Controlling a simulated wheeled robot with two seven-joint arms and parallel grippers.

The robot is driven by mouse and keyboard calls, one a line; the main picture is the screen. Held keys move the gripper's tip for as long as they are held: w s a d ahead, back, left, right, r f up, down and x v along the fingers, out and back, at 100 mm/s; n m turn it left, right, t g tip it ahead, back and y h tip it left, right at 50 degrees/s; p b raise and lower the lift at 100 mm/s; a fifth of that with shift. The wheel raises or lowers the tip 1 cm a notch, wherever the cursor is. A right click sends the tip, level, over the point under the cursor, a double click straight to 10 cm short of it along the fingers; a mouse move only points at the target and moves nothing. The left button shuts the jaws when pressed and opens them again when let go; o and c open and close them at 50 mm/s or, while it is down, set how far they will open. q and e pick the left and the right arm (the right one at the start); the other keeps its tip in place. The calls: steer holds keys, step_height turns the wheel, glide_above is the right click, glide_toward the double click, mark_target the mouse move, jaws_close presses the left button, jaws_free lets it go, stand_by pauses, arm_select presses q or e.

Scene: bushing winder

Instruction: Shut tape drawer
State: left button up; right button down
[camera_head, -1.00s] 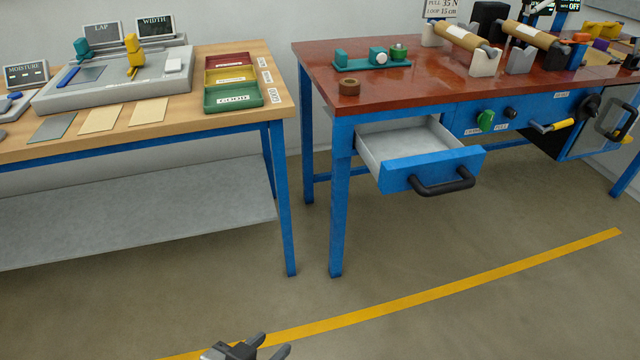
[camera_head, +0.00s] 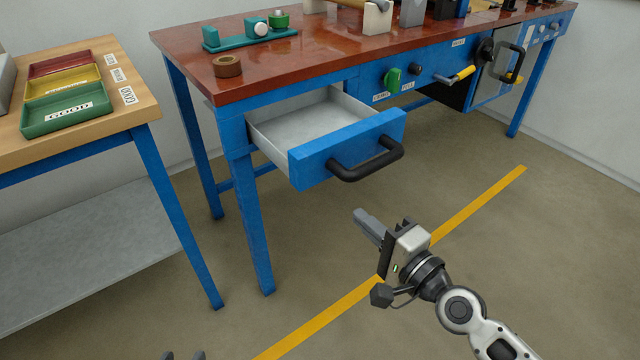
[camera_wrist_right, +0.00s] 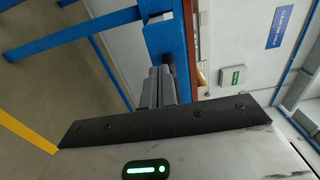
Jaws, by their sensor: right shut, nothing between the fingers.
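The tape drawer (camera_head: 305,170) is pulled out from the red-topped bench, and its grey inside looks empty. Its blue front has a black bar handle (camera_head: 366,166). My right gripper (camera_head: 362,216) is shut and empty, in front of and below the handle, clear of it. Its closed grey fingers also show in the right wrist view (camera_wrist_right: 158,87), pointing toward blue bench parts. My left gripper (camera_head: 184,356) shows only as two tips, apart, at the bottom edge; the rest is out of frame.
A brown tape roll (camera_head: 228,67) sits on the bench top (camera_head: 300,60) above the drawer. A blue bench leg (camera_head: 248,210) stands left of the drawer. A wooden table (camera_head: 130,100) with coloured trays is further left. The floor before the drawer is clear.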

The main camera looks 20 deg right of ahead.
mark_target(312, 175)
steer(key=p+x, duration=0.1)
steer(key=x, duration=1)
steer(key=shift+w+a, duration=0.1)
arm_select(q)
steer(key=shift+a+r, duration=0.1)
steer(key=shift+r, duration=0.3)
arm_select(e)
steer(key=shift+w+a, duration=0.2)
steer(key=shift+w, duration=0.35)
arm_select(q)
steer(key=shift+w, duration=0.1)
